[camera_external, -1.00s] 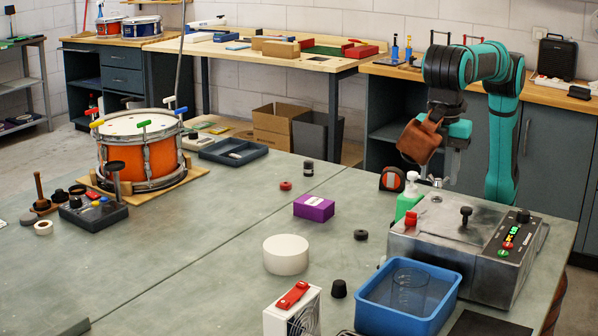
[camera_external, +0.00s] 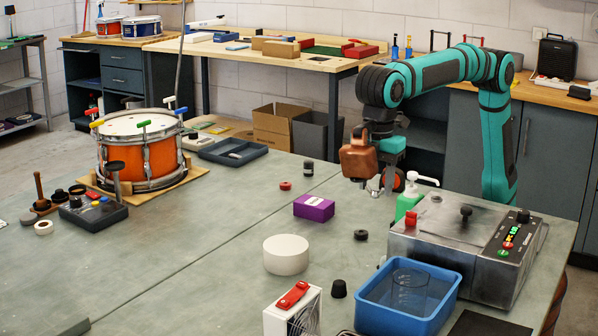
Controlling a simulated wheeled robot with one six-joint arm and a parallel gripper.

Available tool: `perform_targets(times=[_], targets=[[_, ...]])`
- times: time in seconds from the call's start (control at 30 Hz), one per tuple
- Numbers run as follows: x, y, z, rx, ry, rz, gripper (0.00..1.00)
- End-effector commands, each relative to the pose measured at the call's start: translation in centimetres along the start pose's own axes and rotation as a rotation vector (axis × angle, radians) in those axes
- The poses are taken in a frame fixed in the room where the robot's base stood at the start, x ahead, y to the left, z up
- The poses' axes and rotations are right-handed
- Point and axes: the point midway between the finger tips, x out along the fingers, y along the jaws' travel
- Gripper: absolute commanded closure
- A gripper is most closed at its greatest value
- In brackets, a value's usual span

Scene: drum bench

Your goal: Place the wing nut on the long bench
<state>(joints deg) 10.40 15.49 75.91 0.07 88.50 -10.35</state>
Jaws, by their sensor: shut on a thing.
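My gripper (camera_external: 383,186) is shut on a small grey metal thing, which looks like the wing nut (camera_external: 376,191). It is too small to make out its wings. My gripper points down over the far right part of the long grey-green bench (camera_external: 215,245), left of the green pump bottle. I cannot tell how high the fingertips are above the bench top. A brown block on my wrist hides part of the hand.
The green bottle (camera_external: 408,204), metal machine (camera_external: 465,245) and blue bin (camera_external: 407,300) are at right. A red-black tape measure (camera_external: 397,180) is close behind my gripper.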

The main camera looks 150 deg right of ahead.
Motion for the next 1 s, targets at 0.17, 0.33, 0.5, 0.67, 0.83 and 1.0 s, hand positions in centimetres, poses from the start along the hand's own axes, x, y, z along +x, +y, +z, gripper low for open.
perform_targets(times=[0.17, 0.33, 0.5, 0.67, 0.83, 1.0], targets=[[3.3, 0.0, 0.0, 0.0, -0.002, 0.0, 0.75], [5.4, 0.0, 0.0, 0.0, -0.002, 0.0, 0.75], [8.4, 0.0, 0.0, 0.0, -0.003, 0.0, 0.75], [10.3, 0.0, 0.0, 0.0, -0.002, 0.0, 0.75], [11.2, 0.0, 0.0, 0.0, -0.001, 0.0, 0.75], [13.2, 0.0, 0.0, 0.0, -0.002, 0.0, 0.75]])
